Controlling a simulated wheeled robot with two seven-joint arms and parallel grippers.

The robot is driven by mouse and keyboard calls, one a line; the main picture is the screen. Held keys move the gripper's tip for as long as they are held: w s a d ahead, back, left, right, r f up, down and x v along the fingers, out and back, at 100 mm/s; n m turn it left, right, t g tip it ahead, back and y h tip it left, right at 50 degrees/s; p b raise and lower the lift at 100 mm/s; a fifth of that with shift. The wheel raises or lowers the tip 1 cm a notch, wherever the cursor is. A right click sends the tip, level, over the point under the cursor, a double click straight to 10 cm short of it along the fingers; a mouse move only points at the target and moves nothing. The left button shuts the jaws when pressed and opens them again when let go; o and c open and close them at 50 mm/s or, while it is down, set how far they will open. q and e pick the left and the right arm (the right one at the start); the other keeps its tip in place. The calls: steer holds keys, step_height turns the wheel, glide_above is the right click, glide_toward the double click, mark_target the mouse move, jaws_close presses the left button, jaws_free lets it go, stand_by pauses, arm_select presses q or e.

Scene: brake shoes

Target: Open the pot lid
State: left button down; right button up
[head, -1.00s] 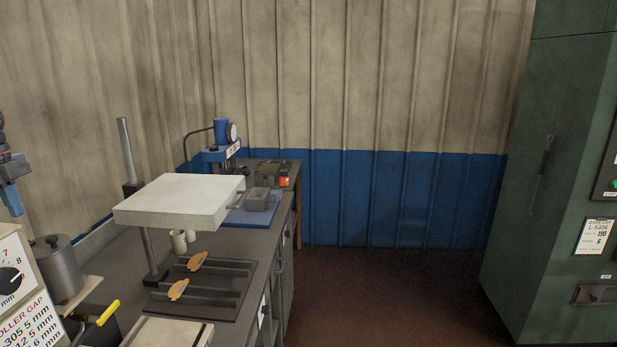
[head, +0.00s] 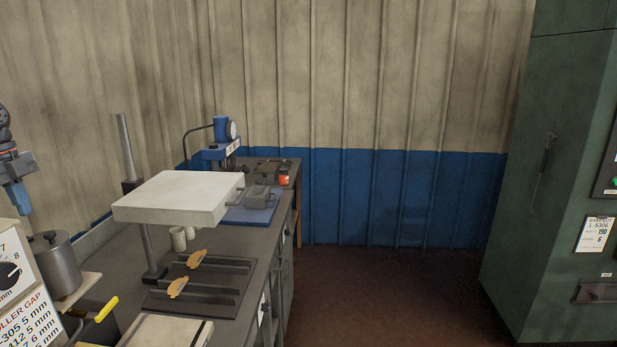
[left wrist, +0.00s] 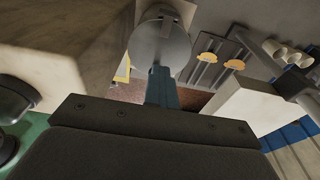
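The pot is a grey metal cylinder (head: 64,272) on a small light board at the left of the head view. Its flat lid (head: 46,244) with a dark knob (head: 50,236) is on top. The round lid also shows from above in the left wrist view (left wrist: 160,45). My left gripper (head: 23,208) has blue fingers and hangs above and left of the pot, apart from the lid in the head view. In the left wrist view its fingers (left wrist: 161,72) look together and overlap the lid's near edge, with nothing seen between them. My right gripper is not in view.
A control box (head: 15,275) with a dial stands left of the pot. A yellow handle (head: 106,309) is at its right. A white raised plate (head: 180,197) stands over the bench, with brake shoes (head: 178,288) on a dark rack. Floor to the right is clear.

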mark_target(47, 233)
arm_select(q)
steer(key=shift+f, duration=0.1)
steer(key=shift+s+d+f+b, duration=0.15)
steer(key=shift+d+f+b, duration=1.55)
steer(key=shift+d+b, duration=0.25)
steer(key=shift+a, duration=0.1)
steer(key=shift+f, duration=0.1)
steer(key=shift+b, duration=0.3)
steer(key=shift+b, duration=1.05)
stand_by(0.4)
steer(key=c, duration=1.3)
jaws_free()
steer(key=shift+a, duration=0.2)
